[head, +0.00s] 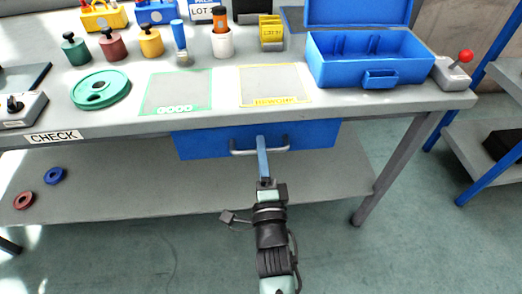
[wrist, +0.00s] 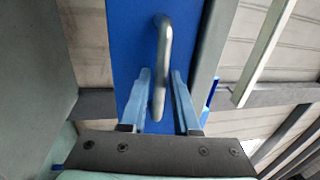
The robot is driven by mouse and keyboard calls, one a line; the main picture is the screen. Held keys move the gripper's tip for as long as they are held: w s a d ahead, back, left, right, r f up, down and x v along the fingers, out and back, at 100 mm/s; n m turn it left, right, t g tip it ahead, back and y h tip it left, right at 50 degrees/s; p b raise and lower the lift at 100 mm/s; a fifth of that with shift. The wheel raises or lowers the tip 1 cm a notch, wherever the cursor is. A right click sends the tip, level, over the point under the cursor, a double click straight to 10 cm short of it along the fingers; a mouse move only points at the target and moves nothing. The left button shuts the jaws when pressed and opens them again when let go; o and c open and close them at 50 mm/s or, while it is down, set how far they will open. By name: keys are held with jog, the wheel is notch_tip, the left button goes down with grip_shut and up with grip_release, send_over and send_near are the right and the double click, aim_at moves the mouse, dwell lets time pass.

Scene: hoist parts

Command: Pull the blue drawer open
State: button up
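The blue drawer (head: 205,143) hangs under the front edge of the workbench, its front face close beneath the top, and looks shut. Its grey bar handle (head: 275,150) runs across the front. My gripper (head: 262,143) reaches up to the handle from the front. In the wrist view the handle (wrist: 162,62) stands upright against the blue drawer front (wrist: 125,45). The two light blue fingers of my gripper (wrist: 160,90) are apart, one on each side of the bar. A gap shows between the bar and the fingers, so nothing is gripped.
The workbench top (head: 330,108) carries a blue toolbox (head: 345,72) with its lid up, a green disc (head: 100,89) and several weights. A lower shelf (head: 130,190) with a red ring (head: 23,200) and a blue ring (head: 54,175) lies below. The floor in front is clear.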

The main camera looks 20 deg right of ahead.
jog(key=shift+w, duration=0.15)
jog(key=shift+c, duration=0.3)
grip_shut()
dwell(1.1)
